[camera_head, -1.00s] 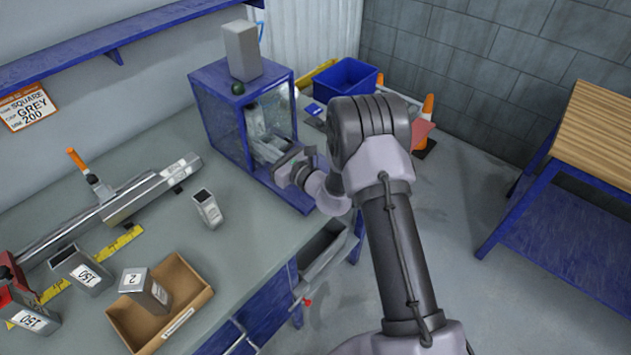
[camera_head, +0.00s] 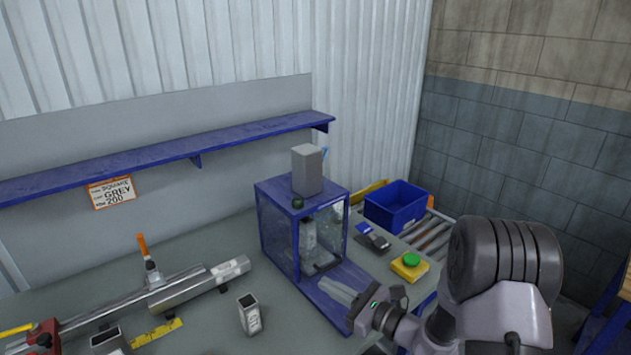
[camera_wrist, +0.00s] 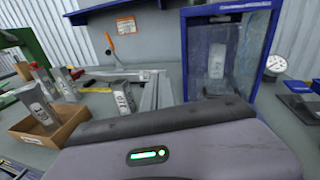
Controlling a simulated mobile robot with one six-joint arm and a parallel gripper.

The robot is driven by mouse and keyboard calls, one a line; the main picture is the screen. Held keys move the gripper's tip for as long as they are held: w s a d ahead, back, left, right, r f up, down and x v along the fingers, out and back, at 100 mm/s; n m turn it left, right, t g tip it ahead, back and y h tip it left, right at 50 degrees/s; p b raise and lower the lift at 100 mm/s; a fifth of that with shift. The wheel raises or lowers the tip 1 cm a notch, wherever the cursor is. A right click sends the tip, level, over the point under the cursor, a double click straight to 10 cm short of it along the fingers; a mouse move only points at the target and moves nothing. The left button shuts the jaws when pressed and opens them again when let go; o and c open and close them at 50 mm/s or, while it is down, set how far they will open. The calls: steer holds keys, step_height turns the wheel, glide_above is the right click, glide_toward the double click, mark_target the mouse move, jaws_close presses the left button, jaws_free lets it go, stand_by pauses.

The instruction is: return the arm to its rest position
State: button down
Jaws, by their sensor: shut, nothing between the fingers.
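My gripper (camera_head: 362,304) shows in the head view at the lower right, just in front of the blue-framed clear cabinet (camera_head: 276,240). It is shut with nothing held. My arm runs from it to the right, its big dark joint at the right of the picture. The cabinet also stands at the upper right of the wrist view (camera_wrist: 189,62).
A grey block (camera_head: 307,170) stands on the cabinet. A blue bin (camera_head: 397,207) and a green-topped yellow button box (camera_head: 410,266) lie to its right. A square tube (camera_head: 250,315) stands on the bench. The cardboard box (camera_wrist: 40,137) holds a tube. A blue shelf (camera_head: 160,165) runs along the wall.

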steer(key=s+a+r+n+g+h+b, duration=0.1)
steer(key=s+a+r+n+g, duration=0.2)
steer(key=s+n, duration=0.3)
steer(key=s+a+r+n+g+h, duration=0.1)
steer(key=s+a+r+n+g, duration=0.2)
steer(key=s, duration=0.5)
steer(key=s+a+r+n+g+b, duration=0.1)
steer(key=s+a+r+n+g, duration=0.15)
steer(key=s+n+g, duration=0.35)
steer(key=s+d+r+n+t+h, duration=0.2)
steer(key=s+d+n+t+h, duration=0.3)
steer(key=s+d+h, duration=0.4)
steer(key=s+d+t, duration=0.1)
steer(key=d, duration=0.3)
steer(key=shift+n+b, duration=0.3)
steer(key=shift+b, duration=0.1)
steer(key=shift+s, duration=0.15)
